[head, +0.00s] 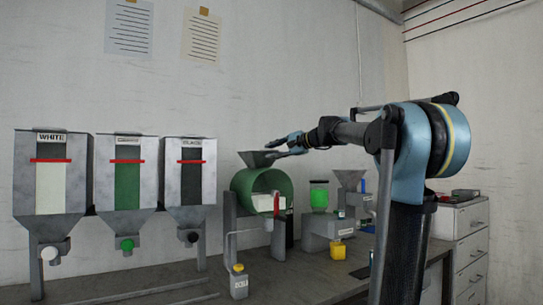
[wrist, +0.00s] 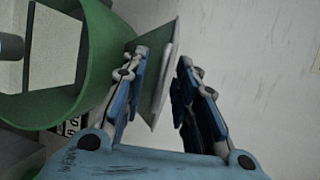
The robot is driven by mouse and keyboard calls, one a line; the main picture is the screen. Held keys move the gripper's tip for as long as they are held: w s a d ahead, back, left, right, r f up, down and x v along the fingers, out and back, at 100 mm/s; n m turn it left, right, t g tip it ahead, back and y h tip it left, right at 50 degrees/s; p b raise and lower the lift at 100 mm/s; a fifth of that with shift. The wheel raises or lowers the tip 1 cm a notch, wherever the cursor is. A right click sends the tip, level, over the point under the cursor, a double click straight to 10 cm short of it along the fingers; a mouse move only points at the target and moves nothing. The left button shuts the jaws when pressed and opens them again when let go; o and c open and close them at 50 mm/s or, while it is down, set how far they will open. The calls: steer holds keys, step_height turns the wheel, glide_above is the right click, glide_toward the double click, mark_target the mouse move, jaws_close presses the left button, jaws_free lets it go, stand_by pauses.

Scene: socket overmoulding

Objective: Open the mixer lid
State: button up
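A flared grey piece (head: 254,160) sits on top of the drum. I cannot tell for sure whether it is the lid. My gripper (head: 274,148) is beside the top of this piece. In the wrist view, my gripper (wrist: 163,58) is open, with a thin grey-green plate (wrist: 158,88) between its fingers. The plate is close to the left finger, with a gap to the right one.
Three hoppers with white (head: 50,188), green (head: 127,186) and black (head: 190,184) contents stand at the left. A small machine with a green jar (head: 319,196) stands right of the mixer. A small yellow-capped container (head: 239,284) is at the bench (head: 285,285) front. A drawer cabinet (head: 470,245) stands right.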

steer(key=shift+w+a+f, duration=0.15)
steer(key=shift+w+a, duration=0.2)
steer(key=shift+a, duration=0.2)
steer(key=shift+c, duration=0.4)
jaws_close()
steer(key=shift+d, duration=0.1)
steer(key=shift+r, duration=0.35)
